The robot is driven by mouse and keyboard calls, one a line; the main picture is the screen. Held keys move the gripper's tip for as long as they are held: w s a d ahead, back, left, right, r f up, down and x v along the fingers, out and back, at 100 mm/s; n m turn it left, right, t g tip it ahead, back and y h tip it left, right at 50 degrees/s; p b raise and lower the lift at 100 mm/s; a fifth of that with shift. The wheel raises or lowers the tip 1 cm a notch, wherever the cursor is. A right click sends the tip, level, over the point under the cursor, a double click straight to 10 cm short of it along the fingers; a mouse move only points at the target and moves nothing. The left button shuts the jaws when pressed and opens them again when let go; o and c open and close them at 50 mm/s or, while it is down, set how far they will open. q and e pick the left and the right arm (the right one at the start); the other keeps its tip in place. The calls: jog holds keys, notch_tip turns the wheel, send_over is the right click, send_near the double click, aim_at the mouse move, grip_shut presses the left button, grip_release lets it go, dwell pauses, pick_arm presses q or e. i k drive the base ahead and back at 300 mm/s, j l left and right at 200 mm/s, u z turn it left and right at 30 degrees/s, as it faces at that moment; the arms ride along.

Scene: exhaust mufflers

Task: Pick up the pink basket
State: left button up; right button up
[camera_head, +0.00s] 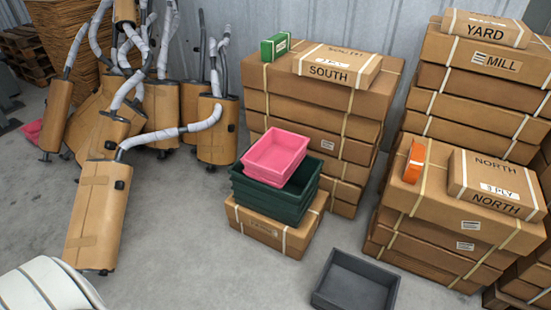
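The pink basket (275,155) is an open, shallow rectangular bin. It sits on top of dark green baskets (268,197), which are stacked on a low strapped cardboard box (262,230) near the middle of the head view. It looks empty and slightly turned, and its rim is unobstructed. A second pink object (32,131) lies partly hidden on the floor at the far left, behind a muffler. Neither of my grippers is in view.
Wrapped mufflers (97,215) lean and stand at left. Tall stacks of strapped boxes rise behind (375,85) and at right (440,215). A dark grey bin (355,283) lies on the floor in front. Concrete floor (200,255) is clear left of the basket stack.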

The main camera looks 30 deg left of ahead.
aim_at(274, 158)
jog(key=i+j+z, duration=0.15)
jog(key=j, duration=0.6)
jog(key=i+j+z, duration=0.15)
jog(key=j, duration=0.6)
jog(key=i+j+z, duration=0.15)
jog(key=j, duration=0.6)
jog(key=k, duration=0.05)
